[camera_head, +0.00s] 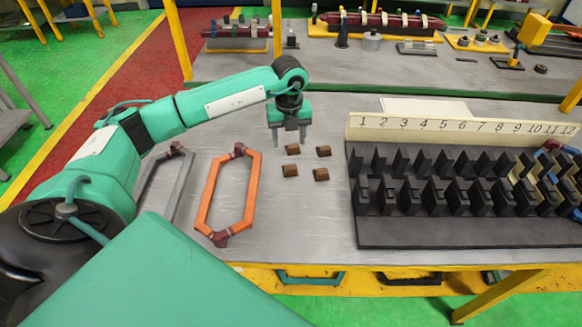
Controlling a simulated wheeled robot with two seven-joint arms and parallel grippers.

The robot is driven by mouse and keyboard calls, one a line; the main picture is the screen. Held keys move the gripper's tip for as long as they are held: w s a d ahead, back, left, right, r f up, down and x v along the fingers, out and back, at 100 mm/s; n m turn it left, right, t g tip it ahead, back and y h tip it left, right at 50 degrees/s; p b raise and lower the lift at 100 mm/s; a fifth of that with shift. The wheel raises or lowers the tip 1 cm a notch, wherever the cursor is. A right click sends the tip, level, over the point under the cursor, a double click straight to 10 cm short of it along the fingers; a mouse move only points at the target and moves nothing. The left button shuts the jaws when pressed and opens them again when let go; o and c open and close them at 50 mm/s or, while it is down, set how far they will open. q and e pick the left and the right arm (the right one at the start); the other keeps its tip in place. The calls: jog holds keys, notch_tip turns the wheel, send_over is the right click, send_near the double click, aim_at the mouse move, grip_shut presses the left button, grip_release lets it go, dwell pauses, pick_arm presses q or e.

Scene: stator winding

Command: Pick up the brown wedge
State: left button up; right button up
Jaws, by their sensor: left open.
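Several small brown wedges lie in a loose group on the grey table (310,215). One brown wedge (292,149) is at the back left, one brown wedge (323,151) at the back right, one brown wedge (289,170) at the front left and one brown wedge (321,174) at the front right. My left gripper (289,141) points down at the back left of the group, close to the back left wedge. Its fingers are apart and nothing shows between them. Its exact height above the table is hard to tell. My right gripper is not in view.
An orange coil frame (205,205) and a grey coil frame (183,190) lie left of the wedges. A black slotted stator block (450,232) with a numbered board (460,130) stands at the right. The table front by the wedges is clear.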

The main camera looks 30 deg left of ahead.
pick_arm(q)
send_over(290, 166)
jog(key=f, duration=0.2)
jog(key=f+p, duration=0.1)
jog(key=f, duration=0.2)
jog(key=shift+w+a, duration=0.2)
jog(key=f+p, duration=0.1)
jog(key=f, duration=0.1)
jog(key=f+p, duration=0.1)
jog(key=f, duration=0.1)
jog(key=shift+s+d+f, duration=0.1)
jog(key=shift+d+f, duration=0.1)
jog(key=shift+f, duration=0.6)
jog(key=shift+c, duration=0.5)
jog(key=c, duration=0.7)
